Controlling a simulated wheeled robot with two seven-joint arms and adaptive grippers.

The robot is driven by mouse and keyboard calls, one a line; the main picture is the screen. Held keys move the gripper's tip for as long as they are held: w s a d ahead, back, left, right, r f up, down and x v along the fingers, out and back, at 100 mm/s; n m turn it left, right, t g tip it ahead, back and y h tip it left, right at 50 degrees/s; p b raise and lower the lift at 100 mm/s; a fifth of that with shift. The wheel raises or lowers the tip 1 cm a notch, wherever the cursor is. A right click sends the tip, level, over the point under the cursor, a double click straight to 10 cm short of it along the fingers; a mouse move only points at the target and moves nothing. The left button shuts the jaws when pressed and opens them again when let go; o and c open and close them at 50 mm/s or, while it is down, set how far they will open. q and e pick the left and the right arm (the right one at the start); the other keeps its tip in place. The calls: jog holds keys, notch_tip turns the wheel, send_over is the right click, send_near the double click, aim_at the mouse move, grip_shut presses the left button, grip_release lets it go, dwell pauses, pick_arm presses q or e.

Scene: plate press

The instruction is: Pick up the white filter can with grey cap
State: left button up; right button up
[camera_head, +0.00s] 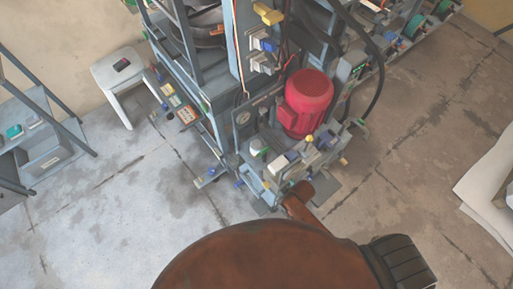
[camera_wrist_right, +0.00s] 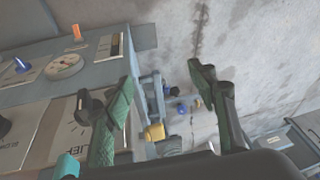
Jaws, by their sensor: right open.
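A small white round object (camera_head: 257,146) with a darker top stands on the machine's front ledge in the head view, left of the red motor. It may be the filter can, but it is too small to be sure of a grey cap. In the right wrist view my right gripper (camera_wrist_right: 163,78) is open, with its two dark green fingers wide apart. No white can shows between the fingers. In the head view my brown arm hides part of the ledge, and the fingers cannot be made out. My left gripper is not in view.
A red motor (camera_head: 306,103) stands on the machine. In the right wrist view a panel with a round gauge (camera_wrist_right: 64,66) lies left of the fingers. A white stool (camera_head: 122,75) stands at the left. The concrete floor (camera_head: 110,215) is clear at lower left.

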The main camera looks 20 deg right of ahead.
jog(key=w+a+r+n+y+b, duration=0.1)
jog(key=w+a+r+n, duration=0.3)
jog(key=a+r, duration=0.3)
jog(key=n+g+h, duration=0.2)
jog(key=n+h, duration=0.2)
jog(key=n, duration=0.1)
send_near(258, 143)
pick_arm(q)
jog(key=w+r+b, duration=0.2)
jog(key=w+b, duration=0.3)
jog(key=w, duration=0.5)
pick_arm(e)
notch_tip(258, 143, down, 5)
jog(key=shift+f, duration=0.2)
notch_tip(258, 143, down, 5)
jog(key=b, duration=0.4)
jog(key=shift+r, duration=0.15)
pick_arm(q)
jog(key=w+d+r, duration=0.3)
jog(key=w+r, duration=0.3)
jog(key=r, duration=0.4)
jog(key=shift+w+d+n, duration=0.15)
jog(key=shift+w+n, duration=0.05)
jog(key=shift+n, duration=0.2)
